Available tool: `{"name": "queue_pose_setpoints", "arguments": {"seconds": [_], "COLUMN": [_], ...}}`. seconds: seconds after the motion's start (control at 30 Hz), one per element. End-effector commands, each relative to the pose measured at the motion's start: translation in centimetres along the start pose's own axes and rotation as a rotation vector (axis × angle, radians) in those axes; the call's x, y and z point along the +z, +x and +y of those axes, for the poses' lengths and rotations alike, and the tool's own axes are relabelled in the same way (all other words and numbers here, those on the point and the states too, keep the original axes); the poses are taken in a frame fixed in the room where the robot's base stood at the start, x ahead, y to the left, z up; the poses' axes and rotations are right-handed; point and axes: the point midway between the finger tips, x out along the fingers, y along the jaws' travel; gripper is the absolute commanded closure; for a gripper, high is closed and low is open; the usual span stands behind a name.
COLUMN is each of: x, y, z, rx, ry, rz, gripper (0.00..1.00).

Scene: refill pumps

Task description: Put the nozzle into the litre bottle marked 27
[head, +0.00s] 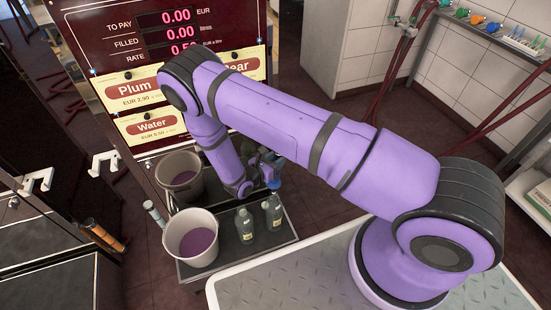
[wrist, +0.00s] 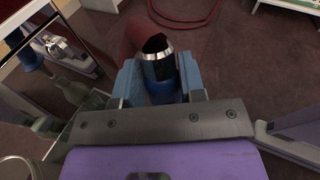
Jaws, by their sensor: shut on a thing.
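My gripper (wrist: 160,80) is shut on the nozzle (wrist: 158,54), which shows a dark body, a bright metal ring and a blue part between the blue fingers. In the head view my arm covers most of the gripper, and a small blue part shows beside the bottles. Two grey bottles, the left one (head: 244,225) and the right one (head: 272,212), stand upright on the dark tray (head: 228,267), below and near the gripper. Their pale labels are too small to read. The nozzle is apart from both bottles.
A bucket of purple liquid (head: 191,238) stands left of the bottles, with another bucket (head: 179,176) behind it. The pump panel (head: 158,60) rises behind. White hooks (head: 103,162) stick out at the left. A dark red hose shows in the wrist view (wrist: 190,20).

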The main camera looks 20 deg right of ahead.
Motion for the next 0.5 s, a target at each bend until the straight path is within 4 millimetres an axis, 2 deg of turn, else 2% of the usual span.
{"name": "queue_pose_setpoints", "arguments": {"seconds": [0.5], "x": [-1.7], "y": [0.3], "z": [0.2], "rx": [0.0], "ry": [0.0], "rz": [-0.001], "gripper": [1.0]}}
